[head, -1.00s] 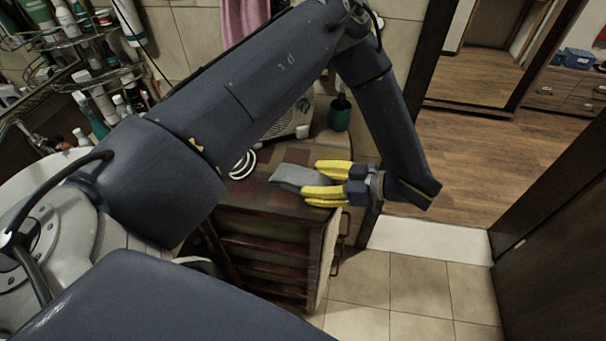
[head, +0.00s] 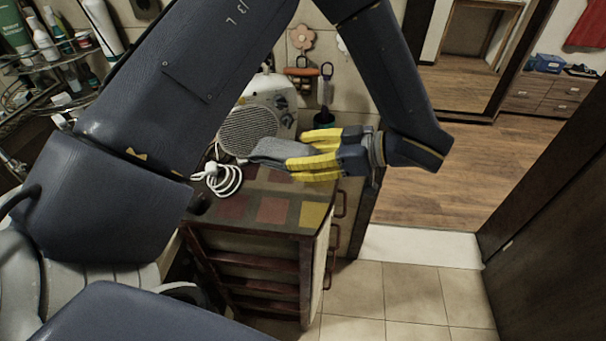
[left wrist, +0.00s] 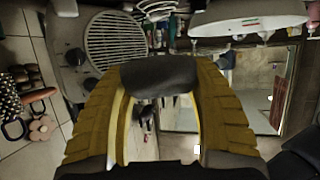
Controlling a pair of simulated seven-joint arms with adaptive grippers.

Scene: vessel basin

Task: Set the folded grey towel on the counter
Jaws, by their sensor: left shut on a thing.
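The folded grey towel (head: 270,150) is held by my left gripper (head: 300,150), whose yellow fingers are shut on its right end. In the head view its free end reaches left, in front of the radio. It appears held over the back part of the counter (head: 232,208), a dark top with coloured square tiles. The height of the gap is hard to tell. In the left wrist view the towel (left wrist: 160,75) shows dark between the two yellow fingers (left wrist: 155,95). My right gripper is not in view.
A radio (head: 262,112) stands at the back of the counter, with a coiled white cable (head: 226,178) left of the towel. A hairbrush (head: 300,72) and a pink flower (head: 301,37) are by the wall. The counter's front tiles are clear.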

